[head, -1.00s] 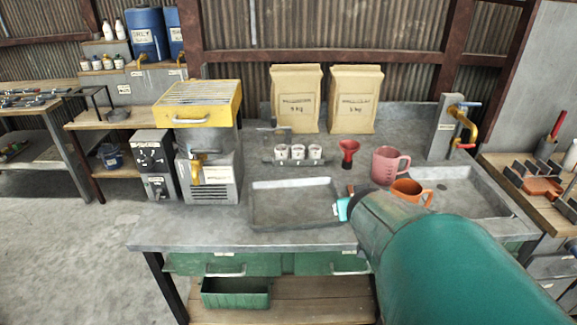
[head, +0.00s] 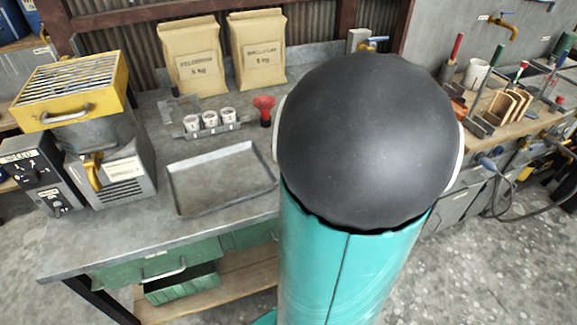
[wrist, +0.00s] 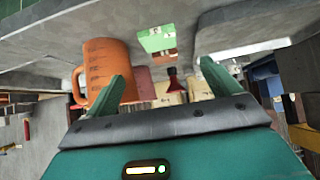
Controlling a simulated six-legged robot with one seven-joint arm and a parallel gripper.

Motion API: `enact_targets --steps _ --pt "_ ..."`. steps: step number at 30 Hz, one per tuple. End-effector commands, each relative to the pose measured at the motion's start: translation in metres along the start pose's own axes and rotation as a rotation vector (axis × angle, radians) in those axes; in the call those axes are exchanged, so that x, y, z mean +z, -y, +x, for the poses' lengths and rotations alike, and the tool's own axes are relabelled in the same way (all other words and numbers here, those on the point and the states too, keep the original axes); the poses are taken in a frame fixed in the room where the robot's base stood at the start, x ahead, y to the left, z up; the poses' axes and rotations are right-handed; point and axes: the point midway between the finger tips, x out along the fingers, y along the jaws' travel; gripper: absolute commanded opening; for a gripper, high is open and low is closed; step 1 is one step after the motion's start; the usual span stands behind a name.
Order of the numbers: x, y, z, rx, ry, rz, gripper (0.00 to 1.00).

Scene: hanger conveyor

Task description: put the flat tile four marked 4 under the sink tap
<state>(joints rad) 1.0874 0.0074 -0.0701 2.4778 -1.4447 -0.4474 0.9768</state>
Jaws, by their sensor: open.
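In the wrist view, which looks upside down, my gripper (wrist: 164,72) has its two fingers apart with nothing between them. Beyond the fingers, a small light-green flat piece (wrist: 155,39) shows on the grey bench, with a brown-red piece (wrist: 164,55) beside it. A mark on the green piece is too small to read, so I cannot tell if it is tile four. In the head view the sink tap (head: 377,38) shows only as a bit of blue handle and post. The sink and my gripper are hidden there behind my arm.
An orange mug (wrist: 107,72) stands close beside the left finger in the wrist view. A grey tray (head: 190,208), red funnel (head: 264,106), small white cups (head: 210,119) and two paper bags (head: 190,60) are on the bench.

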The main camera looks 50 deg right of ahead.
Motion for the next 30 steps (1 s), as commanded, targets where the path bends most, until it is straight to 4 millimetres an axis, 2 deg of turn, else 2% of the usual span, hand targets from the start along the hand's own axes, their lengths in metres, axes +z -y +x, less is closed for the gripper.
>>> enact_targets --steps 12,20,30 --pt "0.002 0.0 0.061 0.001 0.003 0.002 0.89" --pt "0.001 0.0 0.078 0.002 0.002 0.001 0.89" --pt "-0.001 0.0 0.121 0.002 0.001 0.0 0.89"
